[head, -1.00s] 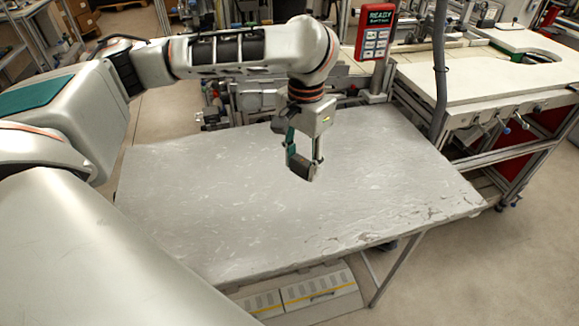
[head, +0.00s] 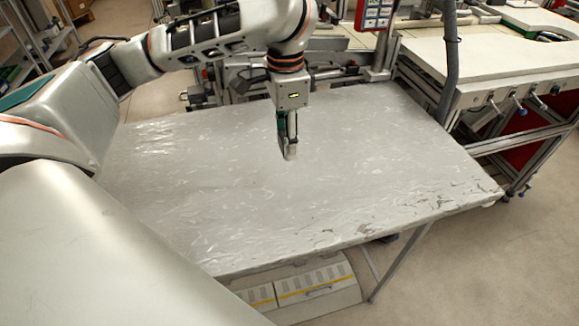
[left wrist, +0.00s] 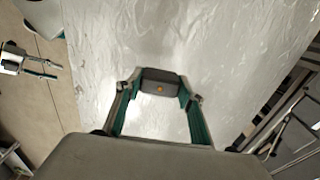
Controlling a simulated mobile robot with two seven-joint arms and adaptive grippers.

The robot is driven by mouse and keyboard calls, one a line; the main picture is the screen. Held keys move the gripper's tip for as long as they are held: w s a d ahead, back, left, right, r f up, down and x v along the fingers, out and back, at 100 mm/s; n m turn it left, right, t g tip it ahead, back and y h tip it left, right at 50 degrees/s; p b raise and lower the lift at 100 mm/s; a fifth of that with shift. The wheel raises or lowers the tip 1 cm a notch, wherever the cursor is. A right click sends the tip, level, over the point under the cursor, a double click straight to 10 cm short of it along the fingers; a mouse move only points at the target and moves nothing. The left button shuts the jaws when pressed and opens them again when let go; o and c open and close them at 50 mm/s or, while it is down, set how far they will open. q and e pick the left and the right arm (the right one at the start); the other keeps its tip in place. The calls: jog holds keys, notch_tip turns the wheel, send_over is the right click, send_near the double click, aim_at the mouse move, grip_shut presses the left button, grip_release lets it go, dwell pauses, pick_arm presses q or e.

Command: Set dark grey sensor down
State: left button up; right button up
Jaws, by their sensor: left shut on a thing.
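The dark grey sensor (left wrist: 160,85) is a small block with an orange dot on its face, seen in the left wrist view. My left gripper (left wrist: 160,90) is shut on it, with one teal-edged finger at each end. In the head view my left gripper (head: 289,153) points down over the middle of the table (head: 380,180), and its fingers mostly hide the sensor. I cannot tell whether the sensor touches the table top. My right gripper (left wrist: 57,71) shows at the left edge of the left wrist view, its two fingers apart and empty, away from the table.
The table top is bare, with wide free room around the gripper. Behind it stands metal machinery, with a red display panel (head: 375,14). A grey post (head: 449,70) and a white workbench (head: 490,65) stand at the right. A low case (head: 310,285) lies below the front edge.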

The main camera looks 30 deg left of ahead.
aim_at(287, 173)
pick_arm(q)
notch_tip(287, 173, down, 3)
jog(key=shift+f+b, duration=0.1)
jog(key=shift+b, duration=0.35)
jog(key=shift+f, duration=0.5)
notch_tip(287, 173, down, 3)
jog(key=shift+r+b, duration=0.1)
jog(key=shift+b, duration=0.9)
jog(key=shift+f, duration=0.35)
jog(key=shift+r, duration=0.15)
pick_arm(e)
jog(key=shift+w+d+f, duration=0.25)
jog(key=shift+f, duration=0.25)
jog(key=shift+w+d+f, duration=0.2)
jog(key=shift+d+f, duration=0.05)
jog(key=shift+f, duration=0.2)
jog(key=shift+r, duration=0.1)
